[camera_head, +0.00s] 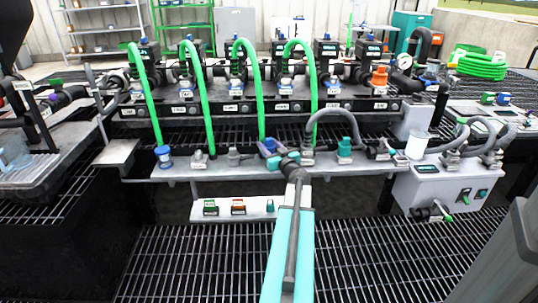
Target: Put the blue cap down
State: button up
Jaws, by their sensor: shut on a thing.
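My gripper (275,152) is at the middle of the grey shelf (225,168), at the end of my teal and grey arm. It is shut on a small blue piece, which looks like the blue cap (267,146). The cap shows at the fingertips, close to the back of the shelf and near the foot of a green hose. The picture is too small to tell whether the cap touches the shelf. My gripper and wrist hide part of it.
A blue fitting (163,157), grey fittings and a teal fitting (344,150) stand along the shelf. Green hoses (198,95) arch down from the manifold behind. A lower white ledge (222,216) bears small green, orange and blue items. A grey control box (440,186) stands right.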

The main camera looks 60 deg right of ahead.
jog(key=shift+f+b, duration=0.6)
jog(key=shift+f, duration=1.3)
jog(key=shift+f+b, duration=0.15)
jog(key=shift+b, duration=0.2)
jog(key=o, duration=1.1)
jog(key=shift+r+p, duration=0.2)
jog(key=shift+p, duration=0.2)
jog(key=shift+p+v, duration=0.7)
jog(key=shift+v, duration=5.3)
